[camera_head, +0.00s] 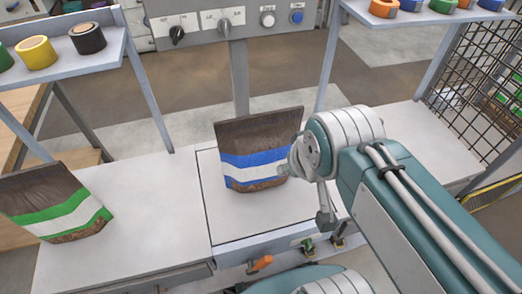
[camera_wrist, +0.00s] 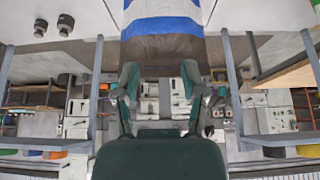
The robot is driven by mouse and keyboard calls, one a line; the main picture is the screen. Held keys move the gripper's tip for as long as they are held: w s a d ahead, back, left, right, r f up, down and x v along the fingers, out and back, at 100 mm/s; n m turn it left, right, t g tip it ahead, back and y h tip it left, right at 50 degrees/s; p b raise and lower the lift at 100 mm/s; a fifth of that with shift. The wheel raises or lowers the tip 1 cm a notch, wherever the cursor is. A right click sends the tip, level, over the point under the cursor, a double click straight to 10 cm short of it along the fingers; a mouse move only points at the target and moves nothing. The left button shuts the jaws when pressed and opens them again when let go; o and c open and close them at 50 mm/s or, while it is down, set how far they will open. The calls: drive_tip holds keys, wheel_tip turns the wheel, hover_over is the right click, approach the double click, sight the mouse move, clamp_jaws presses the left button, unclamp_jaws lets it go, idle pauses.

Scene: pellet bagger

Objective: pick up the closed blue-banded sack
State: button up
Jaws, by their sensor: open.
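The blue-banded sack (camera_head: 254,137) stands on the pale square plate (camera_head: 230,222) in the middle of the bench, its right edge partly behind my wrist. It is brown with a blue, white and blue band; its upper edge looks flat. In the wrist view the sack (camera_wrist: 162,45) shows at the top, just beyond my fingertips. My gripper (camera_wrist: 160,76) is open, with its two fingers apart and nothing between them. In the head view my wrist is close to the sack's right side and hides most of the gripper. Contact with the sack cannot be told.
A green-banded sack (camera_head: 58,203) leans at the left end of the bench (camera_head: 150,190). Shelves with tape rolls (camera_head: 36,52) stand at upper left and right. A control panel (camera_head: 235,22) is behind, on a post. A wire mesh (camera_head: 485,80) bounds the right.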

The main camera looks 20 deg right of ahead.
idle(0.5)
drive_tip(key=n+g+h, duration=0.4)
drive_tip(key=n+g, duration=0.2)
drive_tip(key=n, duration=1.2)
approach(262, 122)
drive_tip(key=shift+h, duration=0.3)
drive_tip(key=x, duration=0.2)
drive_tip(key=a+x, duration=0.1)
drive_tip(key=x, duration=0.2)
drive_tip(key=shift+w+f, duration=0.2)
drive_tip(key=shift+f, duration=0.25)
drive_tip(key=x, duration=0.4)
drive_tip(key=shift+w+d+f, duration=0.1)
drive_tip(key=shift+d, duration=0.35)
drive_tip(key=shift+d+f, duration=0.1)
drive_tip(key=shift+f, duration=0.2)
drive_tip(key=shift+f, duration=0.25)
